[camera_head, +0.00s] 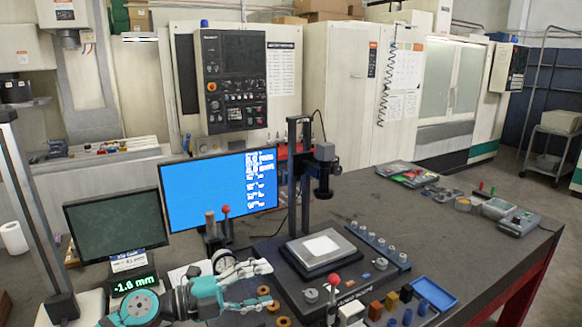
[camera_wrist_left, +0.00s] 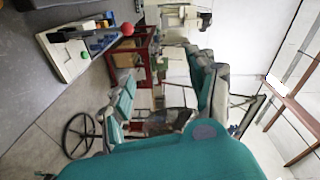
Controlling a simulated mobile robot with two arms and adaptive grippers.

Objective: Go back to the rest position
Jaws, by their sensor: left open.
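My left gripper (camera_head: 262,284) is teal with pale fingertips. It is low in the middle of the head view, in front of the dark bench, left of the press stand. In the left wrist view its two fingers (camera_wrist_left: 163,85) stand apart, with nothing held between them. A mould base (camera_head: 317,262) with a pale square top sits under the black press stand (camera_head: 299,185), apart from my gripper. My right gripper is not in view.
A red-knobbed lever (camera_head: 334,280) and several small coloured blocks stand at the front of the bench. Orange rings (camera_head: 263,291) lie close to the left gripper. Two monitors (camera_head: 220,188) stand behind it. The bench's right part (camera_head: 450,240) is mostly clear.

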